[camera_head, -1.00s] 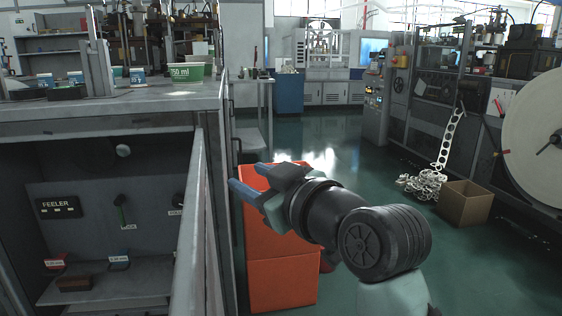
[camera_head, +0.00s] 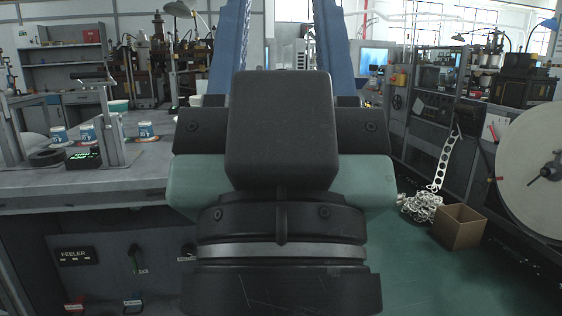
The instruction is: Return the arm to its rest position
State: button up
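My gripper (camera_head: 284,45) stands upright close to the camera and fills the middle of the view. Its two blue fingers point up and stand wide apart, with only the room behind showing between them. The dark wrist and green-grey gripper body below the fingers hide much of the workbench's right part and the floor beyond. The workbench (camera_head: 60,190) is at the left, clear of the fingers.
Several small cups (camera_head: 88,133) stand on the bench near a device with green digits (camera_head: 83,159) and a metal stand (camera_head: 108,125). At the right are machines (camera_head: 440,110), a large white reel (camera_head: 545,165), a cardboard box (camera_head: 459,227) and scrap strip (camera_head: 421,207).

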notch_tip(320, 180, up, 28)
jog(key=p, duration=2.6)
jog(key=shift+a+f, duration=0.1)
